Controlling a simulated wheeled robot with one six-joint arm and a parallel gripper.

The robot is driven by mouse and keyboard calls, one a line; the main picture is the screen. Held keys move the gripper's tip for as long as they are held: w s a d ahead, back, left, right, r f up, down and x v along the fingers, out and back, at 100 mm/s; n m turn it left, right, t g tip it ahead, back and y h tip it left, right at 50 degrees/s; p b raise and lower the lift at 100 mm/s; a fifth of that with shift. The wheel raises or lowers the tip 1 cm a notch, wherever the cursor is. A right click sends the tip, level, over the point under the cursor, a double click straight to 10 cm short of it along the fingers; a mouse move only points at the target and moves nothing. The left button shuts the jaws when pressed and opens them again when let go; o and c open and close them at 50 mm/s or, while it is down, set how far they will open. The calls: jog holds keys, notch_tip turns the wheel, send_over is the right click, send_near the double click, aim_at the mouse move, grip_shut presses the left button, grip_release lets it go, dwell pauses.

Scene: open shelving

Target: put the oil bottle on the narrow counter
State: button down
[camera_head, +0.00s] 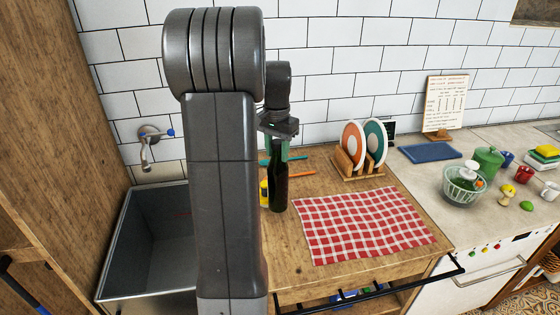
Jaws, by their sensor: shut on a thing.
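A dark oil bottle (278,182) is upright over the wooden counter (285,245), left of the checkered cloth. My gripper (277,148) comes down from above and is shut on the bottle's neck. I cannot tell whether the bottle's base touches the counter or is slightly above it. My arm hides part of the counter's left side. I cannot tell for certain that this wooden counter is the narrow one.
A red checkered cloth (362,225) lies right of the bottle. A rack of plates (358,168) stands behind it. A yellow object (264,193) is close beside the bottle. A sink (135,293) is at left. The pale counter (425,180) at right holds several items.

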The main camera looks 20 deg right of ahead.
aim_at(278, 177)
jog(key=shift+f, duration=1.7)
jog(key=c, duration=0.9)
grip_release()
